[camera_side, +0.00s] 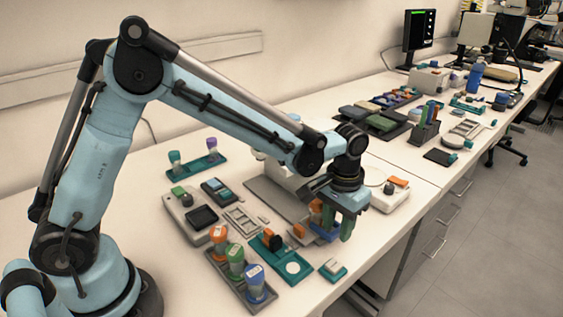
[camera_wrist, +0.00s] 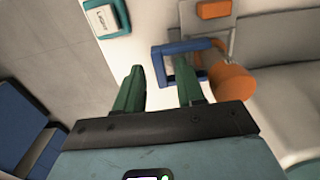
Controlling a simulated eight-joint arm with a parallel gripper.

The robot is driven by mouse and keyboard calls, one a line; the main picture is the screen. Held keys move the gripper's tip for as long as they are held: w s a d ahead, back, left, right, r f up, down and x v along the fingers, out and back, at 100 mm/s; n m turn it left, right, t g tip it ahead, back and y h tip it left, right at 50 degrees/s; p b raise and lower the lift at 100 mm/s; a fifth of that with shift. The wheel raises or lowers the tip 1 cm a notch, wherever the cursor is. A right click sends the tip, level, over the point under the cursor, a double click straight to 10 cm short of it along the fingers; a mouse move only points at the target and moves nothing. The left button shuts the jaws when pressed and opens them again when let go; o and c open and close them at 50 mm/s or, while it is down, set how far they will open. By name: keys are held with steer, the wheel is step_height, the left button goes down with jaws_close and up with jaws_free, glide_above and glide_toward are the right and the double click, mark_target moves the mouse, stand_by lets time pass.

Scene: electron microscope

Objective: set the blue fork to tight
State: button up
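The blue fork (camera_wrist: 158,66) is a blue open frame beside an orange cylinder (camera_wrist: 232,80) in the wrist view. In the side view the blue fork (camera_side: 325,235) sits low at the front of the grey microscope base, partly hidden by my gripper (camera_side: 338,222). My gripper (camera_wrist: 157,72) has two green fingers, set apart. In the wrist view the left finger is outside the fork's left bar and the right finger is within the frame's outline, so that bar lies between them. I cannot tell whether either finger touches it.
An orange block (camera_wrist: 214,9) is on the grey base beyond the fork. A small teal box (camera_side: 333,269) lies near the table's front edge. A teal tray (camera_side: 295,280) and a rack of orange, green and blue-topped jars (camera_side: 230,278) stand to the left. A white controller (camera_side: 390,195) is at right.

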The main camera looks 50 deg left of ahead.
steer(key=shift+f, duration=0.3)
jaws_close()
steer(key=shift+a, duration=0.9)
jaws_free()
steer(key=shift+d, duration=0.15)
